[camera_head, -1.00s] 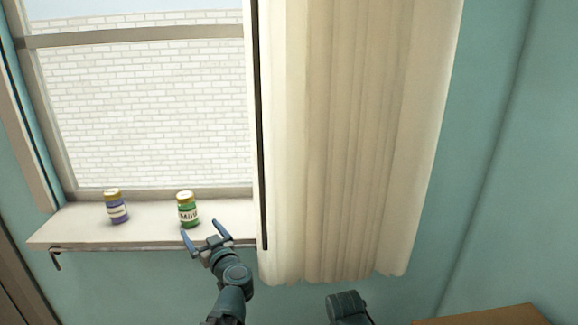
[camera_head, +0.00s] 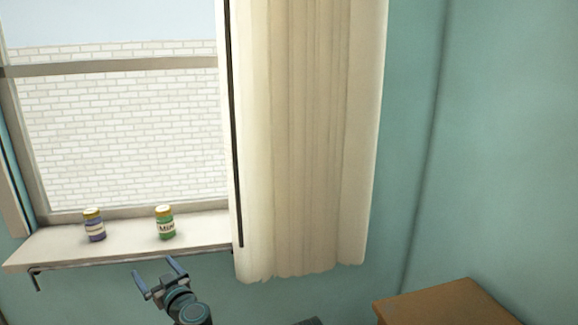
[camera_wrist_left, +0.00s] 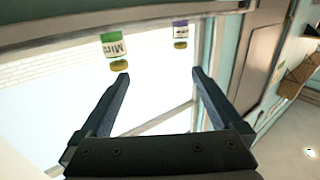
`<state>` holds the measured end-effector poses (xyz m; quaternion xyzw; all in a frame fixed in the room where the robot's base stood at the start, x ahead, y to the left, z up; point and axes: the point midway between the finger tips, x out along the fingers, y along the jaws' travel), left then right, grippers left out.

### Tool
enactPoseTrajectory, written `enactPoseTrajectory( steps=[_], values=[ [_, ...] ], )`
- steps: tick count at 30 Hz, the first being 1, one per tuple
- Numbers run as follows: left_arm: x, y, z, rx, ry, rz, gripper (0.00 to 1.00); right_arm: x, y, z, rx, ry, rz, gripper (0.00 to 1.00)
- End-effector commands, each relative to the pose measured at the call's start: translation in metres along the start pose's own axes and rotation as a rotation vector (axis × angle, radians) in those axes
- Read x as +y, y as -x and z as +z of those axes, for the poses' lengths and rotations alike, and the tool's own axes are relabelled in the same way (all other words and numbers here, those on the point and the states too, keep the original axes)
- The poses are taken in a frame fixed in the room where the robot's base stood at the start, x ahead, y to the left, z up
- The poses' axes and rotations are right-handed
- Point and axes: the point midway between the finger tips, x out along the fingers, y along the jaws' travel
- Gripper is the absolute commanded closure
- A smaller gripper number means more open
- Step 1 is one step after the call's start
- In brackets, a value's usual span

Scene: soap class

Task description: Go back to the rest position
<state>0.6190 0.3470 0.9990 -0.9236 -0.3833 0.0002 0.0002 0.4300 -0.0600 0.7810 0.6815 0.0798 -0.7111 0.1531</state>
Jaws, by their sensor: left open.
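My left gripper (camera_head: 161,272) is open and empty, in front of and below the window sill in the head view. Its two spread fingers also show in the left wrist view (camera_wrist_left: 160,78). A green jar with a yellow lid (camera_head: 165,224) stands upright on the sill, apart from the gripper; it shows upside down in the wrist view (camera_wrist_left: 113,45). A purple jar with a yellow lid (camera_head: 95,226) stands to its left, also seen in the wrist view (camera_wrist_left: 180,30). My right gripper is not in view.
The window sill (camera_head: 128,242) has free room around the jars. A pale curtain (camera_head: 305,140) hangs to the right of the window. A brown wooden top (camera_head: 440,303) is at the lower right. The teal wall (camera_head: 490,140) is bare.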

Motion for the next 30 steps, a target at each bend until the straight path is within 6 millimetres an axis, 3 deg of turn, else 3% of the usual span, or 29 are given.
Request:
enactPoseTrajectory(
  steps=[11, 20, 26, 30],
  values=[
    [0.032, 0.003, -0.012, 0.052, 0.019, 0.139, 0.0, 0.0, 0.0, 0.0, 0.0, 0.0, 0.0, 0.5],
    [0.088, 0.019, -0.02, 0.089, 0.032, 0.393, 0.0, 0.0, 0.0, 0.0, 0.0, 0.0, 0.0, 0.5],
    [0.142, 0.049, -0.009, 0.042, 0.014, 0.662, 0.0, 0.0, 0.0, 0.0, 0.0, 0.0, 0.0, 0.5],
    [0.181, 0.087, 0.023, -0.1, -0.043, 0.899, 0.0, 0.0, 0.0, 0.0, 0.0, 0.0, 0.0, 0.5]
  ],
)
